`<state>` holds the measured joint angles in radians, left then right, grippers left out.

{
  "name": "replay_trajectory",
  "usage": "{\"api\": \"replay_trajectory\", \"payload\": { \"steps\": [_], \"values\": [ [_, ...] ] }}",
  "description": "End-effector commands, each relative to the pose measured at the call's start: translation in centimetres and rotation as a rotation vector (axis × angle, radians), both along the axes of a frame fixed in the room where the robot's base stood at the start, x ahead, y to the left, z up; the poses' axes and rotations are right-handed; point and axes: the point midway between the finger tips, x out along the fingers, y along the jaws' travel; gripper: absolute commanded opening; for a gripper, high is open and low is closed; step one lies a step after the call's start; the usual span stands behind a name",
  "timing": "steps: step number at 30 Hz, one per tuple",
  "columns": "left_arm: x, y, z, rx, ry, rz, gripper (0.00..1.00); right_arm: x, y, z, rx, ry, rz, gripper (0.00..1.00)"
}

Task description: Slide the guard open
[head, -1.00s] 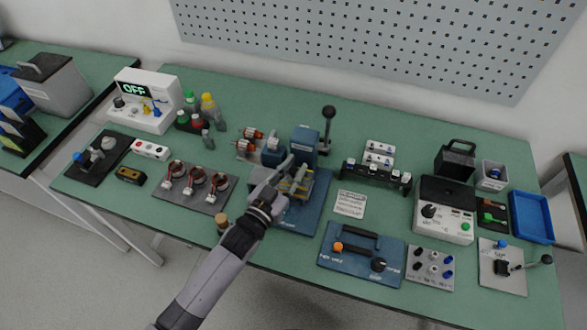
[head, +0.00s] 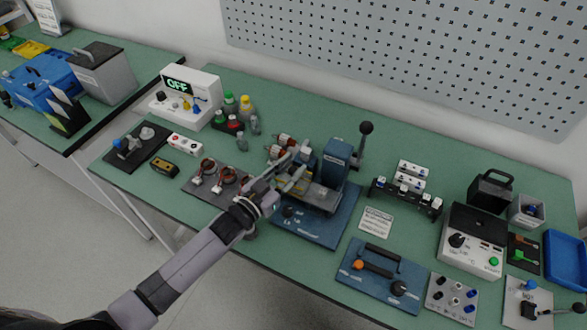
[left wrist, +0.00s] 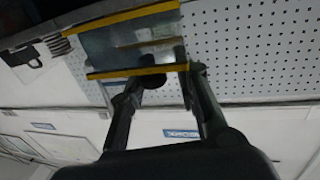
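The guard is a clear panel with yellow edge strips; in the left wrist view the guard (left wrist: 135,45) fills the area just beyond my fingertips. My left gripper (left wrist: 168,78) has its two fingers apart, with the tips at the guard's nearer yellow strip; I cannot tell whether they touch it. In the head view my left gripper (head: 284,180) is at the left side of the fixture with the blue block (head: 337,160) and hides part of the guard. The fixture stands on a blue base plate (head: 318,228). My right gripper is not in view.
A black-knobbed lever (head: 364,145) stands behind the fixture. Copper-coil parts on a dark plate (head: 205,190) lie left of my gripper. A white label card (head: 376,222) and a blue handle panel (head: 372,285) are to the right. A pegboard (head: 420,60) stands behind the table.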

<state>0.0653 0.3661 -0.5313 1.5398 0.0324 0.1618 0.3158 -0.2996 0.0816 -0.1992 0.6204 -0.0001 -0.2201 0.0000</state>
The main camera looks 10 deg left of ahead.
Motion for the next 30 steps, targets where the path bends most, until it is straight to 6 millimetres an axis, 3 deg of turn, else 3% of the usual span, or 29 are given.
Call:
{"api": "replay_trajectory", "payload": {
  "steps": [5, 16, 30],
  "values": [
    [0.0, 0.0, 0.0, 0.0, 0.0, 0.0, 0.41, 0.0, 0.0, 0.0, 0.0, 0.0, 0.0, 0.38],
    [0.0, -0.1, 0.6, 0.0, -0.002, -0.002, 0.41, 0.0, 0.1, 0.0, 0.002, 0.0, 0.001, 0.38],
    [0.0, 0.0, 8.6, 0.0, -0.004, -0.001, 0.41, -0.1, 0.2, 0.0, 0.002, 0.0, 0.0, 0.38]
  ]
}}
